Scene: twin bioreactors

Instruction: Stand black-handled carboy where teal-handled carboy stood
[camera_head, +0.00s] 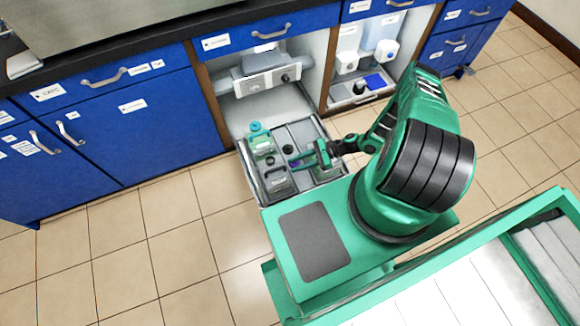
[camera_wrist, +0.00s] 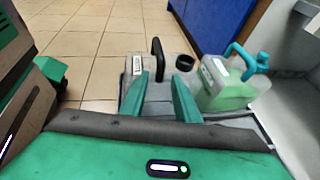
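The black-handled carboy (camera_head: 275,181) stands in the front left of the pulled-out tray. In the wrist view the black-handled carboy (camera_wrist: 158,92) is clear grey with an upright black handle and a dark cap. The teal-handled carboy (camera_head: 262,145) stands behind it in the tray's back left, with green liquid inside. It shows on the right in the wrist view (camera_wrist: 228,92). My gripper (camera_head: 300,159) reaches in from the right over the tray. In the wrist view my gripper (camera_wrist: 161,88) is open, fingers apart, with the black handle beyond and between them. I cannot tell whether they touch the carboy.
The tray (camera_head: 327,131) is divided, and its right side looks empty. It extends from an open cabinet bay with a grey-white unit (camera_head: 262,80) above. Blue cabinets (camera_head: 150,120) flank it. The right-hand bay holds white-capped containers (camera_head: 348,62). The tiled floor at left is clear.

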